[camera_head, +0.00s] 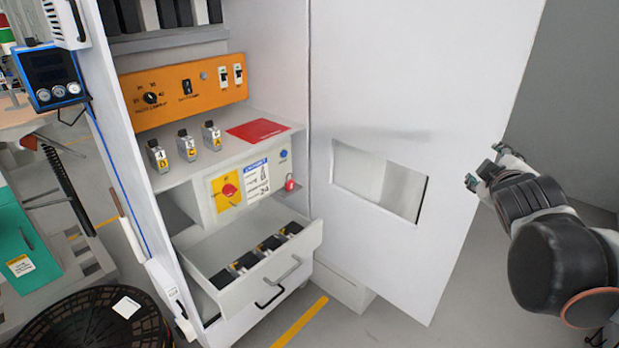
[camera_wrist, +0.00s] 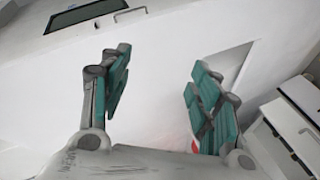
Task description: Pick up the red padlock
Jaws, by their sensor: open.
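The red padlock (camera_head: 290,184) appears as a small red piece at the right end of the cabinet's front panel, beside a printed label and below a blue button. Its shackle is not clear at this size. My gripper (camera_head: 487,168) is at the right, beside the open cabinet door and well apart from the padlock. In the wrist view my gripper (camera_wrist: 160,78) has its teal-padded fingers spread wide with nothing between them. A small red patch (camera_wrist: 195,146) shows behind the right finger; I cannot tell what it is.
The white door (camera_head: 400,75) with a rectangular opening (camera_head: 380,180) stands between my gripper and the cabinet. A drawer (camera_head: 265,278) with several dark blocks is pulled out below the panel. A red-and-yellow rotary switch (camera_head: 228,190) is left of the padlock. Floor is clear at lower right.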

